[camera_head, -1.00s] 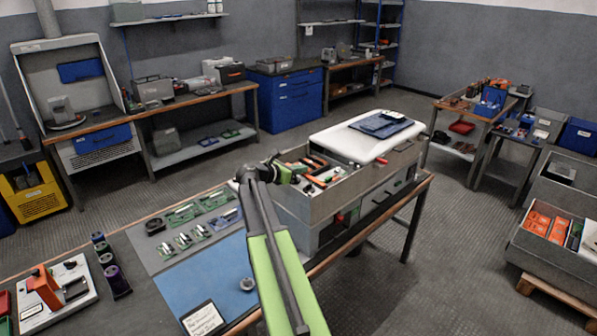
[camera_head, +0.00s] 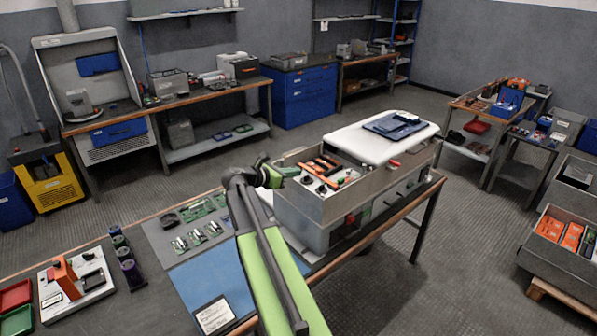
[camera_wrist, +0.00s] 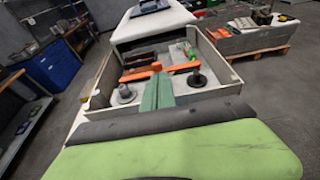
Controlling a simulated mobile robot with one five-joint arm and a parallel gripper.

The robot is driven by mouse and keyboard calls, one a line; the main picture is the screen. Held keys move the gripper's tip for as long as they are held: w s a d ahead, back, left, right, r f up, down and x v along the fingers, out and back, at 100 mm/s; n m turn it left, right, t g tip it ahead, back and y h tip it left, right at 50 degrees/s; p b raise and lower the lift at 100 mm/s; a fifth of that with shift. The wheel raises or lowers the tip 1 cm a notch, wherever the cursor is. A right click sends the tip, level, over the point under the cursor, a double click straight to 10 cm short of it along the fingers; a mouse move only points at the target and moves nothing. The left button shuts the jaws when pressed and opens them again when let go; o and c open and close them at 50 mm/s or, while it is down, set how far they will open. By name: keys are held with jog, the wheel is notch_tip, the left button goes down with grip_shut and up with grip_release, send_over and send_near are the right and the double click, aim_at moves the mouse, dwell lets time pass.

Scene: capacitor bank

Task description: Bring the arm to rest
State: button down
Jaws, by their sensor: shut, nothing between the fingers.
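My arm, green and dark grey, reaches up from the bottom of the head view and bends at its top. My gripper (camera_head: 290,172) is at its end, pointing right, at the left edge of the open grey cabinet (camera_head: 300,210). In the wrist view its green fingers (camera_wrist: 158,92) lie together in front of the cabinet's open top, with nothing between them. Whether they touch the cabinet I cannot tell.
The cabinet holds orange-handled parts (camera_wrist: 140,74) and dark round knobs (camera_wrist: 196,80). It stands on a workbench with a blue mat (camera_head: 215,275), green circuit boards (camera_head: 197,210) and an orange fixture (camera_head: 66,277). Open floor (camera_head: 400,290) lies to the right.

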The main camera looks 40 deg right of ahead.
dwell(0.3)
jog(key=w+a+f+t+y, duration=0.2)
jog(key=a+f, duration=0.2)
jog(key=a, duration=0.7)
jog(key=w+a+f+t+y, duration=0.15)
jog(key=a+f, duration=0.25)
jog(key=a, duration=0.8)
jog(key=s+a+f+m+y, duration=0.3)
jog(key=a+m, duration=0.2)
jog(key=a, duration=0.3)
jog(key=s+a+f+m+g+y, duration=0.1)
jog(key=s+a+f+m+y, duration=0.1)
jog(key=s+a+m+y, duration=0.2)
jog(key=s+a+f+m+g+y, duration=0.1)
jog(key=s+a+f+m+y, duration=0.2)
jog(key=a+m, duration=0.5)
jog(key=s+a+y, duration=0.1)
jog(key=a, duration=0.3)
jog(key=shift+a+f, duration=0.3)
jog(key=shift+f, duration=0.05)
